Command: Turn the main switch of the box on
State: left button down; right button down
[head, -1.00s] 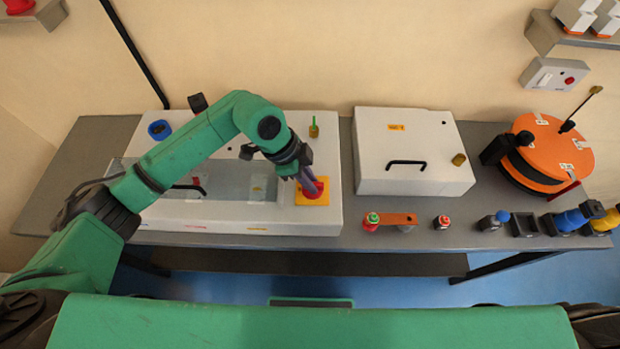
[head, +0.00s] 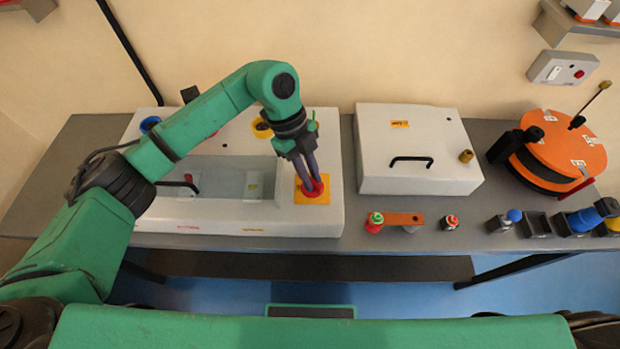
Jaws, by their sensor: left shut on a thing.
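The main switch is a red knob (head: 313,191) on a yellow square plate (head: 301,197), at the front right of the large white box (head: 332,215). My left gripper (head: 311,182) points down at the knob from above. Its two purple-grey fingers are shut on the red knob. The fingers and wrist hide part of the knob, so its exact turn angle cannot be read. My right gripper is not in view.
A white box with a black handle (head: 410,160) stands to the right. An orange reel (head: 560,155) is at the far right. Small red, black and blue items line the table's front edge, among them an orange strip (head: 403,218). A wall switch panel (head: 562,68) hangs at upper right.

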pick_arm(q)
jog(key=m+y+b, duration=0.1)
jog(key=m, duration=0.1)
jog(key=m+g+b, duration=0.1)
jog(key=m+b, duration=0.1)
jog(key=m, duration=0.1)
jog(key=shift+w+d+y, duration=0.15)
jog(key=shift+d+y, duration=0.05)
jog(key=shift+y, duration=0.2)
jog(key=shift+r+m+y+b, duration=0.1)
jog(key=shift+m+y+b, duration=0.45)
jog(key=shift+m, duration=0.6)
jog(key=shift+m+y+b, duration=0.25)
jog(key=shift+m+b, duration=0.5)
jog(key=shift+m, duration=0.4)
jog(key=c, duration=0.8)
grip_release()
jog(key=shift+c, duration=0.2)
